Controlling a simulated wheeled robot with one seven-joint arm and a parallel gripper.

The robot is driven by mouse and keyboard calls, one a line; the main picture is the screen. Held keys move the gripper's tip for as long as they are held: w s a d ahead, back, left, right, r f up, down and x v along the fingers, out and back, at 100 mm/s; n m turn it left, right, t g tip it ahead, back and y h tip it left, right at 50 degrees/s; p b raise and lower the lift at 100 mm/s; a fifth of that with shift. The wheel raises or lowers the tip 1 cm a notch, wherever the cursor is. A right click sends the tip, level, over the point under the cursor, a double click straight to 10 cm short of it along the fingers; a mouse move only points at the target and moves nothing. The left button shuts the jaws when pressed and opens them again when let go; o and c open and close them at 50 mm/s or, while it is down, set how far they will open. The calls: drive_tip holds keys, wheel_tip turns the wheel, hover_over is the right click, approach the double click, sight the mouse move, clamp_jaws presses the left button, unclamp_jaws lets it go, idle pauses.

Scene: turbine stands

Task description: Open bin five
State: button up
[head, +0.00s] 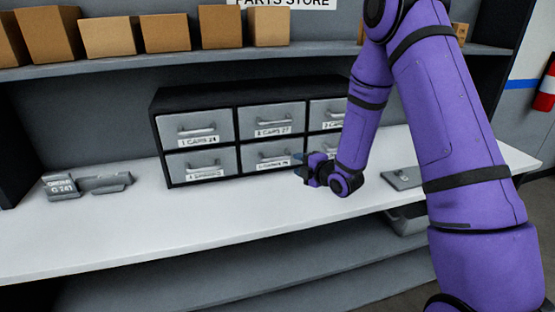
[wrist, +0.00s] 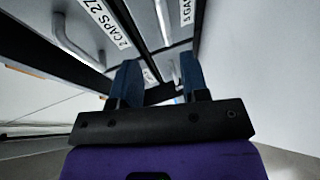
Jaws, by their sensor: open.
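Bin five (head: 258,150) is the grey middle drawer in the bottom row of a dark cabinet (head: 241,104). It looks shut, and its label is partly blurred in the head view. In the wrist view its label (wrist: 187,10), reading "5 GA", is cut off by the top edge. Its bar handle (wrist: 162,22) shows beside that label. My gripper (head: 298,157) is open and empty at the right end of bin five. In the wrist view its two blue fingers (wrist: 160,80) point toward the drawer fronts, with the handle beyond the gap. I cannot tell whether they touch.
Bin two (head: 271,119) is directly above, bin one (head: 196,127) and bin four (head: 198,162) to the left. My arm hides much of the right column. Grey parts (head: 88,185) lie on the white counter (head: 150,225), a grey plate (head: 403,177) at right. Boxes (head: 165,33) line the shelf.

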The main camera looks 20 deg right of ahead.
sight(280, 159)
drive_tip(key=x, duration=1.1)
drive_tip(key=shift+s+a+f, duration=0.1)
drive_tip(key=shift+a+f, duration=0.1)
clamp_jaws()
